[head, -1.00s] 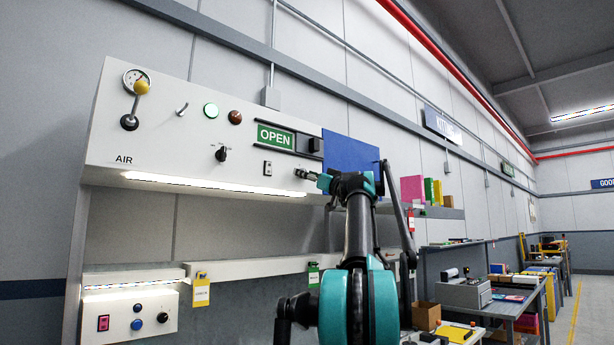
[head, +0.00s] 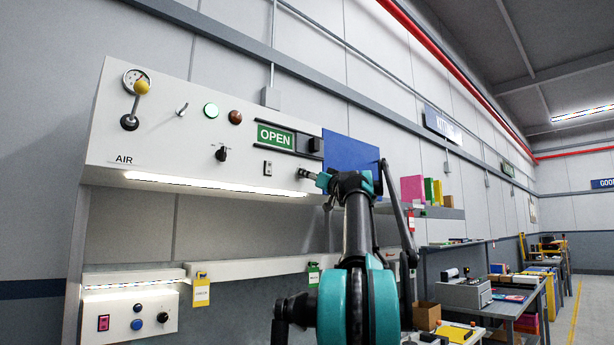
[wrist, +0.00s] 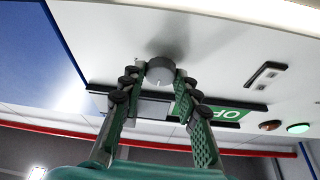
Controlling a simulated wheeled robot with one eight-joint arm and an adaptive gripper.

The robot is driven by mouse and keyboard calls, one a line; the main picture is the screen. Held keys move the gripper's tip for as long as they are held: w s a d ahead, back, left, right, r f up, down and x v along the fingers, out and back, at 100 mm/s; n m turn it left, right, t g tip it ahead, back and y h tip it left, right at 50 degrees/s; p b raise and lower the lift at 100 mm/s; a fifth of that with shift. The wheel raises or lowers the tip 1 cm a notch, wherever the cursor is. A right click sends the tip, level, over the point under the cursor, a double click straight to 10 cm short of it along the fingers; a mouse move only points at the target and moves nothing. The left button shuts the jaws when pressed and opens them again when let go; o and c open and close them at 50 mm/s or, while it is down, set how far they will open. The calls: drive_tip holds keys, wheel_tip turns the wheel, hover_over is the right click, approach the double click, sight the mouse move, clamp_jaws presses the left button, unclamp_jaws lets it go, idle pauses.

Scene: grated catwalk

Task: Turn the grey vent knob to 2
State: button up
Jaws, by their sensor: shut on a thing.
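The grey vent knob (wrist: 160,71) is a short round cylinder on the pale panel. In the wrist view it sits between the tips of my gripper (wrist: 156,78), which is shut on it. A small light mark shows at the edge of its face. In the head view my gripper (head: 312,176) reaches the lower right part of the panel, and the knob is mostly hidden there. The number scale around the knob cannot be read in either view.
The panel (head: 150,110) also carries a green OPEN sign (head: 275,137) with a dark slider, a black knob (head: 221,154), a rocker switch (head: 267,168), a yellow-tipped lever (head: 141,88) and two lamps. A blue board (head: 350,150) stands close on the right.

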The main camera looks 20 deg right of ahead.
drive_tip(key=shift+s+a+r+m+g+h, duration=0.1)
drive_tip(key=shift+m+g+h, duration=0.8)
drive_tip(key=shift+m, duration=2.5)
drive_tip(key=shift+w+a+r+m+g+h, duration=0.15)
drive_tip(key=shift+m+h, duration=1.5)
drive_tip(key=shift+m, duration=1.75)
drive_tip(key=shift+s+r+m+g+h, duration=0.15)
drive_tip(key=shift+m+g+h, duration=0.75)
drive_tip(key=shift+m, duration=2.5)
drive_tip(key=shift+f+t+h, duration=0.1)
drive_tip(key=shift+t+h, duration=0.15)
drive_tip(key=shift+h, duration=0.1)
drive_tip(key=o, duration=1.2)
drive_tip(key=shift+c, duration=0.2)
drive_tip(key=shift+s, duration=0.15)
drive_tip(key=s, duration=1.1)
drive_tip(key=shift+s+a, duration=0.25)
drive_tip(key=shift+s, duration=0.1)
